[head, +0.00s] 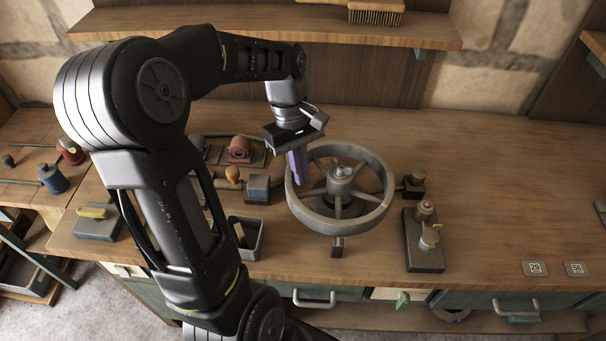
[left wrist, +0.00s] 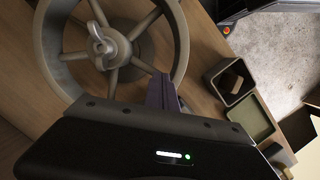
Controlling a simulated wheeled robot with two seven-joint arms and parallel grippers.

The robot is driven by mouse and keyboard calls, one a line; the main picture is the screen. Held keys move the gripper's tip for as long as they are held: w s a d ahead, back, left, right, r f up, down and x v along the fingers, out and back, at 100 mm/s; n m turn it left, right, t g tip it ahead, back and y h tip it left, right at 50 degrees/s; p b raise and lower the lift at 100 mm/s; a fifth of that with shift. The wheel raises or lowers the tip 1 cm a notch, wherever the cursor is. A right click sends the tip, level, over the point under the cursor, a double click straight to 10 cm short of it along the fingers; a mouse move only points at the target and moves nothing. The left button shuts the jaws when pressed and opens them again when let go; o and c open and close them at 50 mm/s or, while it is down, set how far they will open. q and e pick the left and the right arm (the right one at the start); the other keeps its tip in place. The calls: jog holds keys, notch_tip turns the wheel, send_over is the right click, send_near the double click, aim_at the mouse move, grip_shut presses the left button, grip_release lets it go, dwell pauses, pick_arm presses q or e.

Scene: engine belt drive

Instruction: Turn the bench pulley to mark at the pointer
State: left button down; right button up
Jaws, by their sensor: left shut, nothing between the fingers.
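The bench pulley (head: 374,213) is a grey spoked wheel lying flat above the bench, with a knobbed hub at its centre. It also shows in the left wrist view (left wrist: 178,40). My left gripper (head: 299,172) is shut and empty, its purple fingers pointing down at the wheel's left rim. In the left wrist view the fingers (left wrist: 161,92) appear at the rim's edge; I cannot tell whether they touch it. A small dark block (head: 337,246) stands at the wheel's front and another with a brown knob (head: 414,184) at its right. I cannot make out the mark, or which block is the pointer.
A grey block with brass fittings (head: 424,252) stands right of the wheel. An open dark box (head: 247,240) and a blue-grey block (head: 257,188) stand left. Two number plates (head: 535,268) lie at the front right. The bench's right side is mostly clear. A shelf (head: 260,25) runs above the back.

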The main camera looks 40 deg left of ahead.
pick_arm(q)
jog(key=p+v, duration=0.2)
jog(key=v, duration=0.2)
jog(key=shift+s+a+r+p, duration=0.1)
jog(key=shift+s+r+p, duration=0.15)
jog(key=shift+p, duration=0.1)
pick_arm(e)
jog(key=r, duration=0.3)
jog(key=shift+s+d+r, duration=0.15)
jog(key=shift+s+r, duration=0.15)
